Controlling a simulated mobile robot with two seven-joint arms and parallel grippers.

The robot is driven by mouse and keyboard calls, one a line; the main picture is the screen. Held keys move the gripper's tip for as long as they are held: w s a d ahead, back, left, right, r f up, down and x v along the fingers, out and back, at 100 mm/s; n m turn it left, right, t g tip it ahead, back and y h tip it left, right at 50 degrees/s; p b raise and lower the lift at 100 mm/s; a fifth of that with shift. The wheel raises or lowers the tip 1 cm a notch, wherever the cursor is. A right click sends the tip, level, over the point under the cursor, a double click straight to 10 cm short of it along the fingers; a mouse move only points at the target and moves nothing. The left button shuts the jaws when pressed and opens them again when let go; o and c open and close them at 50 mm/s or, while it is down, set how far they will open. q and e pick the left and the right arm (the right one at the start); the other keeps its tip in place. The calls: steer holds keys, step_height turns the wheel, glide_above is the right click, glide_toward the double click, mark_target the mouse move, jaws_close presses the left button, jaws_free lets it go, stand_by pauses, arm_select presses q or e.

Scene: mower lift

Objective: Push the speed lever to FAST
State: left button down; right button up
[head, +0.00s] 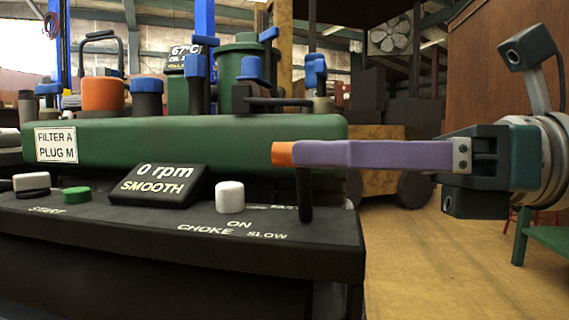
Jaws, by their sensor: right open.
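The speed lever (304,196) is a dark upright post near the right end of the black control panel (330,238), close to the SLOW label (267,235). My right gripper (283,153) comes in from the right, with a long purple finger and an orange tip. Its finger lies level across the lever's upper end and hides the top; I cannot tell whether they touch. The second finger is not distinguishable. I cannot read a FAST label. My left gripper is not in view.
A white choke knob (229,197) stands left of the lever. A display (158,185) reads 0 rpm, SMOOTH. A green button (76,194) is further left. The green engine housing (200,140) rises behind the panel. The floor (450,270) at right is open.

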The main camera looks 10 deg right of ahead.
steer(key=shift+x, duration=0.8)
jaws_close()
stand_by(0.9)
